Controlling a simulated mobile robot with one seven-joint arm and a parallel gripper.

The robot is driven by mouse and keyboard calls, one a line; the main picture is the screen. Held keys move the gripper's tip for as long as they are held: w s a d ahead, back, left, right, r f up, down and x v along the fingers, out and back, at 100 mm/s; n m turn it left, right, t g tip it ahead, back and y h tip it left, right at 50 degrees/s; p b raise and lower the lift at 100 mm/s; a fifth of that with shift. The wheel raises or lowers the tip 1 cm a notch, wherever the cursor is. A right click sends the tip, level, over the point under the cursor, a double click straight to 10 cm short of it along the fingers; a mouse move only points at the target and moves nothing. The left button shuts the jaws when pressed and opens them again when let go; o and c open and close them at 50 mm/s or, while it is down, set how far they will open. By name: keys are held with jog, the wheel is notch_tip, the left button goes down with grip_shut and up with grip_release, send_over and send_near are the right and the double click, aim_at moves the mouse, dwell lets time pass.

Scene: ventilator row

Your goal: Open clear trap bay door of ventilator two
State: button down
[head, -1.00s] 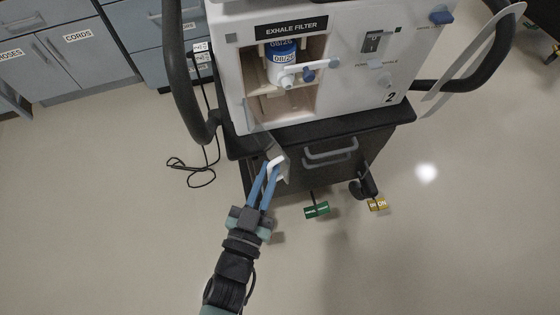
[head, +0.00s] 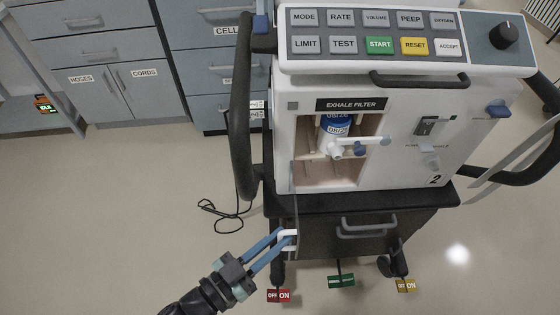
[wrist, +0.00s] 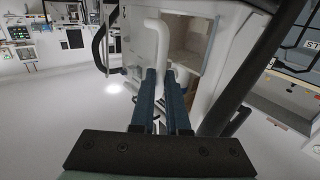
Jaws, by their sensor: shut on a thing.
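Ventilator two (head: 400,95) is a white unit marked "2" on a dark cart. Its bay (head: 378,172) under the "EXHALE FILTER" label stands uncovered, with a blue-labelled canister (head: 336,128) inside. The clear door (head: 296,212) is swung out toward me from the bay's left side and shows almost edge-on. My gripper (head: 284,240) is shut on the door's white handle (head: 289,234), low in front of the cart. In the wrist view, the blue fingers (wrist: 160,85) close on the white bent handle (wrist: 155,32); the clear pane is hard to make out there.
The cart's dark drawer (head: 355,235) is behind and right of my gripper. Red (head: 279,296), green (head: 341,281) and yellow (head: 404,286) pedals sit near the floor. A black cable (head: 222,215) lies at left.

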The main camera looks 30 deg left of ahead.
jog(key=c, duration=0.9)
grip_release()
jog(key=shift+s, duration=0.1)
jog(key=v, duration=1.2)
jog(key=shift+s+a+p, duration=0.1)
jog(key=shift+s+p, duration=0.3)
